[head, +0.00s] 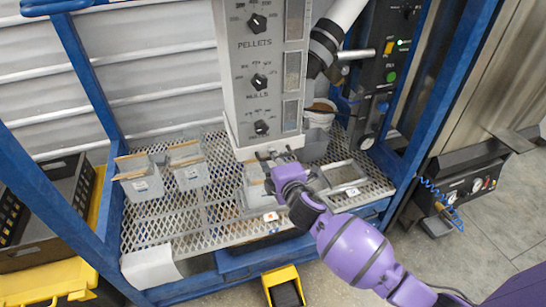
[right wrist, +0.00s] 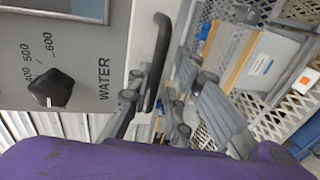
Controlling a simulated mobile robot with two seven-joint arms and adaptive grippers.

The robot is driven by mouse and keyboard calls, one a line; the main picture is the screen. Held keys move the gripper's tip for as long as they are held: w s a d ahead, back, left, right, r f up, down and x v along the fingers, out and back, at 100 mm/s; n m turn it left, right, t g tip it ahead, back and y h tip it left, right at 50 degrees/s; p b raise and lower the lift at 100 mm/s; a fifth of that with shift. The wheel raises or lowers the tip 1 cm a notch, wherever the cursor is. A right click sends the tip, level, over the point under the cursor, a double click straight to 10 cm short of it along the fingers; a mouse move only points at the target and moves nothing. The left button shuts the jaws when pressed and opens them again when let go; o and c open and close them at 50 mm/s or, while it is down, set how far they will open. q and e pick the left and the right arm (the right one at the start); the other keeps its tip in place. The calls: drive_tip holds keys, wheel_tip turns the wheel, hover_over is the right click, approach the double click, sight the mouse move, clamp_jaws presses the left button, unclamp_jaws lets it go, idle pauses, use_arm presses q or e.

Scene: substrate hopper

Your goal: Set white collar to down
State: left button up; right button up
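The white collar (head: 262,148) is the pale band around the foot of the grey hopper column (head: 262,70), above the mesh shelf. In the right wrist view the collar (right wrist: 143,40) shows as a pale strip beside the WATER dial, with a black bar handle (right wrist: 162,45) on it. My right gripper (head: 277,154) is at the collar's front, its fingers spread apart. In the right wrist view the fingers (right wrist: 163,85) lie on either side of the handle's lower end. Firm contact cannot be told. My left gripper is not in view.
Grey bins (head: 142,186) stand on the mesh shelf (head: 200,222) left of the column; another bin is partly hidden behind my right gripper. Blue frame posts (head: 90,85) flank the shelf. A control panel (head: 385,70) stands right. A yellow-and-black object (head: 284,288) sits in front.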

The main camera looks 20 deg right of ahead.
drive_tip(key=v, duration=1.2)
drive_tip(key=shift+r, duration=0.1)
idle(0.4)
